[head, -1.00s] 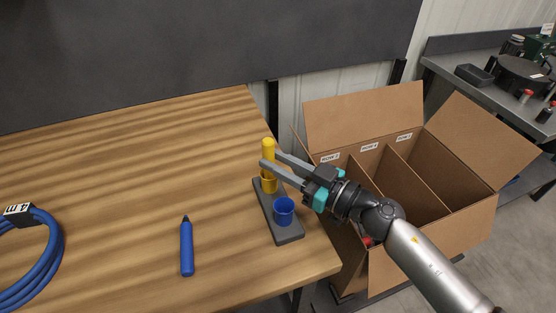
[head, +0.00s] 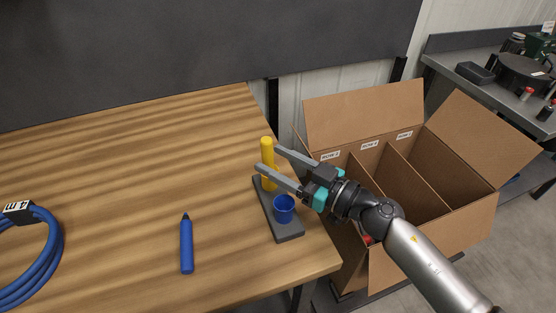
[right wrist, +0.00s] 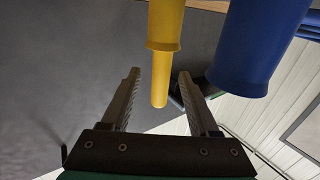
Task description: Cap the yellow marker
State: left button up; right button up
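The yellow marker (head: 267,158) stands upright at the far end of the dark grey holder (head: 290,233). In the right wrist view the marker's free end (right wrist: 160,90) shows beyond the rim of the yellow cap (right wrist: 165,25); its other end is hidden, apparently inside the cap. My right gripper (head: 267,158) is open, with one finger on each side of the marker's upper part and gaps showing in the wrist view. The blue cap (head: 284,208) stands open and empty at the near end of the holder. My left gripper is out of view.
A coiled blue cable (head: 50,250) lies at the far left. A divided cardboard box (head: 465,225) is right of the table edge. The table middle is clear.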

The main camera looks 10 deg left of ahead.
dwell(0.4)
jog(key=p+v, duration=0.1)
jog(key=v, duration=1.4)
jog(key=shift+d, duration=0.1)
